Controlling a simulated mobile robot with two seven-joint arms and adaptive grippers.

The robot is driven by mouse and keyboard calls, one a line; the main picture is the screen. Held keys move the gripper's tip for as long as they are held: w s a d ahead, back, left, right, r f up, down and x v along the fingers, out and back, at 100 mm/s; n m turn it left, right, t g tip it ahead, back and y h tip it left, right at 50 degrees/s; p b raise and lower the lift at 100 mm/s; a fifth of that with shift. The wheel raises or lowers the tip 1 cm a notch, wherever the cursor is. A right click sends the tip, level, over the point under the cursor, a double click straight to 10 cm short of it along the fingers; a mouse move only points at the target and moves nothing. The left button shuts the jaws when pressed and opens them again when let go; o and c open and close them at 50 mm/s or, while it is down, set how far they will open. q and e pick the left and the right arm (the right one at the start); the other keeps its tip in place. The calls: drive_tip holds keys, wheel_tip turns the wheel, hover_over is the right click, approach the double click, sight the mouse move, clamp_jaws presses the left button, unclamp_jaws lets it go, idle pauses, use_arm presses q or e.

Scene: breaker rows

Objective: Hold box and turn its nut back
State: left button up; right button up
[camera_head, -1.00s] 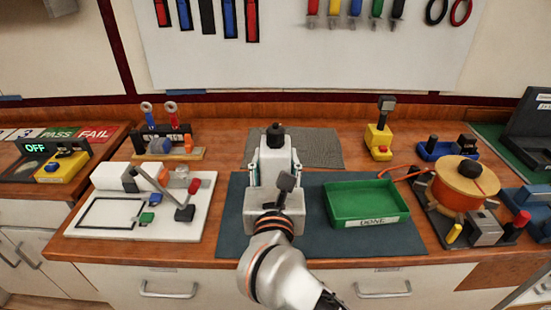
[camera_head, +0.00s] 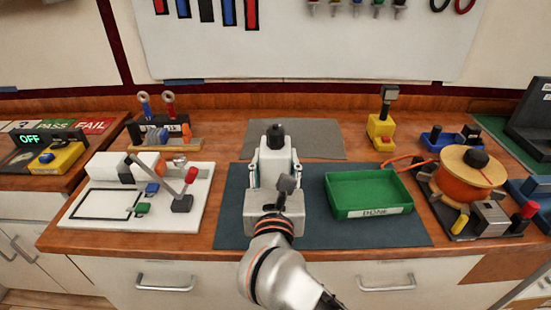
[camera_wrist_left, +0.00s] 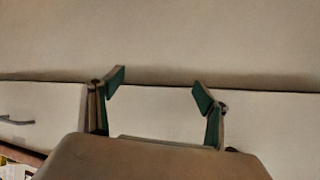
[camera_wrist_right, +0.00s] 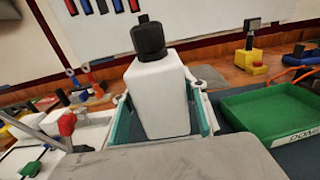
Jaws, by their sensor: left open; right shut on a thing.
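A white box (camera_head: 275,172) with a black nut (camera_head: 275,135) on top stands upright near the middle of the bench. My right gripper (camera_head: 273,168) is shut on the box, with a finger on each side. In the right wrist view the box (camera_wrist_right: 160,95) sits between the teal finger pads, and the black nut (camera_wrist_right: 149,38) stands above them. I cannot tell whether the box touches the mat. My left gripper (camera_wrist_left: 158,92) is open and empty in the left wrist view, facing pale cabinet fronts. It is not in the head view.
A green tray (camera_head: 368,212) labelled DONE sits on the dark mat (camera_head: 232,225) right of the box. A white board with a lever (camera_head: 75,212) stands left. An orange spool (camera_head: 462,185) is at right. A grey mat (camera_head: 325,140) behind is clear.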

sight(276, 179)
drive_tip(key=shift+f+b, duration=0.5)
drive_tip(key=shift+f, duration=0.25)
drive_tip(key=shift+f+b, duration=0.35)
drive_tip(key=shift+f, duration=0.1)
drive_tip(key=shift+f+b, duration=0.65)
drive_tip(key=shift+f, duration=0.2)
drive_tip(key=shift+f+b, duration=0.45)
drive_tip(key=shift+f, duration=0.15)
drive_tip(key=shift+f+b, duration=0.4)
drive_tip(key=shift+f, duration=0.2)
drive_tip(key=shift+f+b, duration=0.5)
drive_tip(key=shift+f, duration=0.2)
use_arm(q)
drive_tip(key=shift+a+f+b, duration=0.15)
drive_tip(key=shift+a+f, duration=0.05)
drive_tip(key=shift+f, duration=0.75)
drive_tip(key=shift+a+f+b, duration=0.15)
drive_tip(key=shift+a+f, duration=0.1)
drive_tip(key=shift+f, duration=0.65)
drive_tip(key=shift+a+f+b, duration=0.15)
drive_tip(key=shift+a+f, duration=0.05)
drive_tip(key=shift+f, duration=0.75)
use_arm(e)
drive_tip(key=shift+f, duration=0.6)
use_arm(q)
drive_tip(key=shift+r, duration=0.1)
use_arm(e)
drive_tip(key=shift+f, duration=0.2)
